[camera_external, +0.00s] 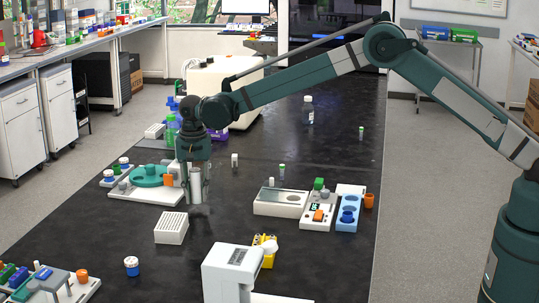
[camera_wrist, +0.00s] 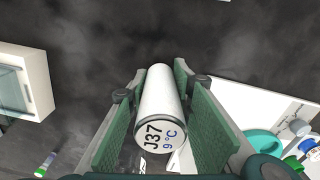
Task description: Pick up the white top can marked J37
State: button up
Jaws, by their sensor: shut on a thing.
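The white can marked J37, with "9 °C" below it, lies between the two green-padded fingers in the wrist view (camera_wrist: 160,95). Its labelled end faces the camera. My gripper (camera_wrist: 158,88) is shut on the can's sides.
The white rack (camera_external: 171,229) stands just in front of my gripper. The white tray with a teal disc (camera_external: 130,192) is close on the left. A white balance-like device (camera_external: 225,270) stands nearer the front. Dark bench to the right (camera_external: 225,200) is clear.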

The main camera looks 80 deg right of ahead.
aim_at(195, 170)
notch_tip(195, 170, up, 7)
jog(key=shift+r, duration=0.2)
dwell(0.7)
